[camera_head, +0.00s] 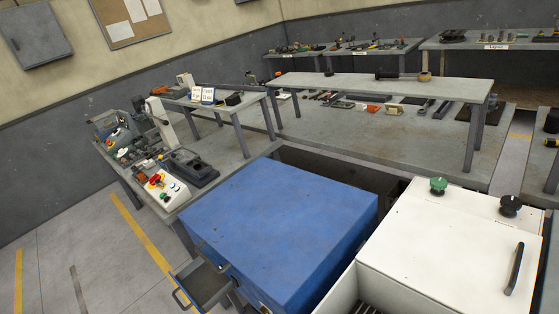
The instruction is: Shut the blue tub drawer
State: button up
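A large blue tub (285,223) with a flat top stands in the lower middle of the view. At its lower left a small grey drawer (206,284) sticks out, open, with a dark handle (181,299) at its outer end. The inside of the drawer looks empty, though part of it is dark. My gripper does not show in this view.
A white cabinet (440,245) with two knobs and a black handle stands close at the right. Grey benches (370,150) with tools lie behind the tub. A bench with a control box (168,188) is at the left. Floor at lower left is clear.

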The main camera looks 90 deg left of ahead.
aim_at(204, 288)
jog(key=u, duration=3.2)
